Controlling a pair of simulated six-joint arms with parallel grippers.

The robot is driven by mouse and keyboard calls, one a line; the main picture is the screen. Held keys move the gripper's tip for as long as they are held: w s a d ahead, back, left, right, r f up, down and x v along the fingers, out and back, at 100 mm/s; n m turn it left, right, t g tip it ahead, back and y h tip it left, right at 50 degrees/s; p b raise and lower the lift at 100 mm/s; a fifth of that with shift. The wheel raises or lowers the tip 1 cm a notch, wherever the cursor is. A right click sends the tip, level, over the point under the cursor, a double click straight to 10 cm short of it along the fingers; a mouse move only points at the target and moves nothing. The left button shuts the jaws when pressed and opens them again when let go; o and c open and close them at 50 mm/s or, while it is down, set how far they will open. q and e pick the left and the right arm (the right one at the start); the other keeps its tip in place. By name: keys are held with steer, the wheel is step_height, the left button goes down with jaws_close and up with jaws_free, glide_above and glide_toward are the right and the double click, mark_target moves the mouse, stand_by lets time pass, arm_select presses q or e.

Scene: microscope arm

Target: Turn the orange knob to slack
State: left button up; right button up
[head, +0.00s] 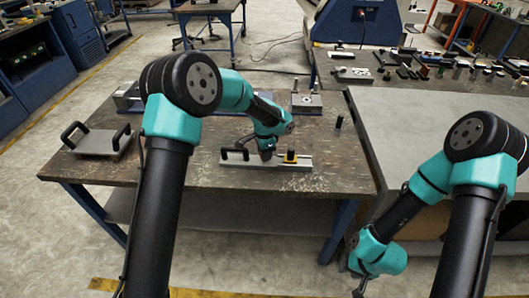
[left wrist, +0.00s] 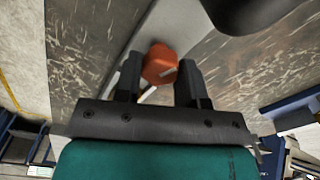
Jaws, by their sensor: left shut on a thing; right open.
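The orange knob (left wrist: 160,64) shows in the left wrist view, faceted with a pale mark on its face. It sits on a light grey bar. My left gripper (left wrist: 159,76) has one dark finger on each side of the knob and is shut on it. In the head view my left gripper (head: 267,152) is down at the grey bar fixture (head: 300,165) on the workbench, and the knob is hidden there. My right gripper (head: 361,286) is low at the bottom of the head view, away from the bench, open, only a small part of it showing.
A black handle (head: 235,153) and a black post with a yellow base (head: 290,157) flank my left gripper on the fixture. A plate with two black handles (head: 103,142) lies at the bench's left. A small block (head: 306,103) and a black cylinder (head: 339,122) stand behind.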

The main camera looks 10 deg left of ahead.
arm_select(q)
steer(key=n, duration=0.5)
steer(key=shift+n, duration=0.3)
steer(key=n, duration=1)
steer(key=shift+n, duration=0.4)
steer(key=n, duration=0.5)
steer(key=shift+n, duration=0.3)
steer(key=o, duration=0.9)
steer(key=shift+o, duration=0.2)
step_height(320, 180, up, 17)
steer(key=shift+r, duration=0.2)
